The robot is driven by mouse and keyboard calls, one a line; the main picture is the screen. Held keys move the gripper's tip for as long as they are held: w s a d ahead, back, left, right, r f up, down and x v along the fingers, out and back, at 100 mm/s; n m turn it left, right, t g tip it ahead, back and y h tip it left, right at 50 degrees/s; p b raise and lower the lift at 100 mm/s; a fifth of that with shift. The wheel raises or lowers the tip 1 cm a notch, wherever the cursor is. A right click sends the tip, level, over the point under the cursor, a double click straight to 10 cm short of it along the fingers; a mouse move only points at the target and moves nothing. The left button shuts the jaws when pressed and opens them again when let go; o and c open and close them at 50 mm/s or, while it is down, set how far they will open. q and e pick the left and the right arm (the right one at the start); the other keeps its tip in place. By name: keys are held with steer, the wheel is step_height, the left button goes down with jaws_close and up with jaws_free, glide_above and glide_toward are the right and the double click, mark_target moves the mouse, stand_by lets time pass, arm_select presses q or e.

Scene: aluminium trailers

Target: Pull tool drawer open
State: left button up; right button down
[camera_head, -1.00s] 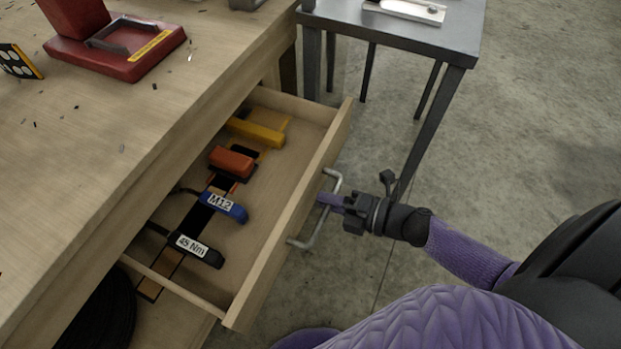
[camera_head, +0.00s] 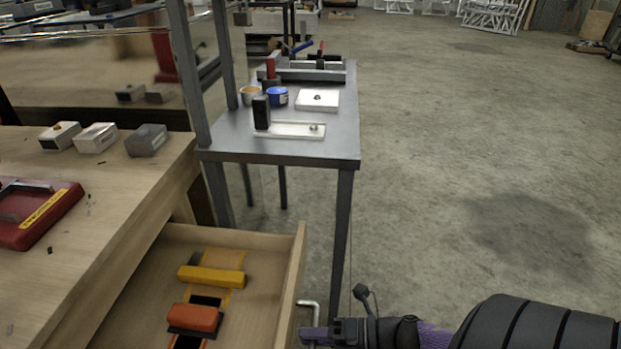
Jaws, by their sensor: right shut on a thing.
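The wooden tool drawer (camera_head: 287,275) stands pulled out from the workbench at the lower left. A yellow-handled tool (camera_head: 211,276) and an orange-handled tool (camera_head: 195,318) lie inside it; its near part is cut off by the bottom edge. The metal bar handle (camera_head: 310,305) shows only in part on the drawer front. My right gripper (camera_head: 312,333) is at the bottom of the view, shut on the drawer handle. My left gripper is not in view.
The wooden workbench (camera_head: 120,185) carries a red tool (camera_head: 38,212) and several small blocks. A grey metal table (camera_head: 345,140) stands behind the drawer, holding a blue tin (camera_head: 277,97) and white plates. The concrete floor (camera_head: 470,150) at the right is clear.

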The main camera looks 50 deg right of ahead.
steer(key=c, duration=0.6)
jaws_free()
steer(key=shift+c, duration=0.2)
